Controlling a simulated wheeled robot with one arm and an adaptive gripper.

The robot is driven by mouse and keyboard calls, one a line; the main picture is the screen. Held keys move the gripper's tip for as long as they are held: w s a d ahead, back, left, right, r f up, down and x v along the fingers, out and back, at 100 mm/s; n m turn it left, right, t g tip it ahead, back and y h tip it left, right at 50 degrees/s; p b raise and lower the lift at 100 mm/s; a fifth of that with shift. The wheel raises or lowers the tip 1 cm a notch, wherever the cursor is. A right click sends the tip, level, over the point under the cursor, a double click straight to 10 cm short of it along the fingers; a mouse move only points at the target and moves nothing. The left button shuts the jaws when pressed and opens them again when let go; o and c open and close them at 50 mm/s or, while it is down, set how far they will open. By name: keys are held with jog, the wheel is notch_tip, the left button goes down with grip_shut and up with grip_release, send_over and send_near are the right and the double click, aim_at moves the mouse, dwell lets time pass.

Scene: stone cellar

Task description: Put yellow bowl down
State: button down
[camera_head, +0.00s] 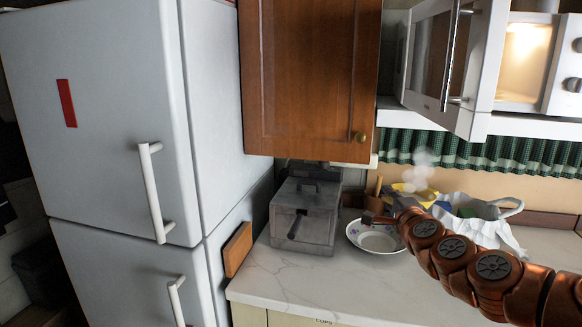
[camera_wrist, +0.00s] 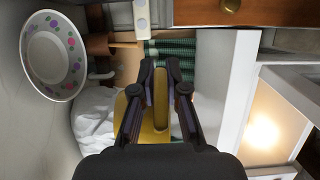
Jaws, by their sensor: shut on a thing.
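My gripper (camera_wrist: 160,72) is shut on the yellow bowl (camera_wrist: 158,115), which shows between the two dark fingers in the wrist view, seen nearly edge-on. In the head view a yellow patch (camera_head: 403,188) that looks like the bowl shows above and behind my copper arm, which comes in from the right and partly hides it. The bowl seems to be held above the counter; I cannot see what lies under it.
A white plate with coloured dots (camera_head: 375,237) lies on the pale counter (camera_head: 310,284). A grey metal box (camera_head: 304,220) stands left of it, a white bag (camera_head: 488,222) right. An open, lit microwave (camera_head: 522,62) is above. Bare counter lies along the front.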

jog(key=w+a+f+h, duration=0.1)
jog(key=w+a+f, duration=0.5)
jog(key=a+f, duration=0.1)
jog(key=shift+w+f+m, duration=0.3)
jog(key=shift+f+m, duration=0.1)
jog(key=shift+d+f, duration=0.1)
jog(key=shift+f, duration=0.05)
dwell(0.6)
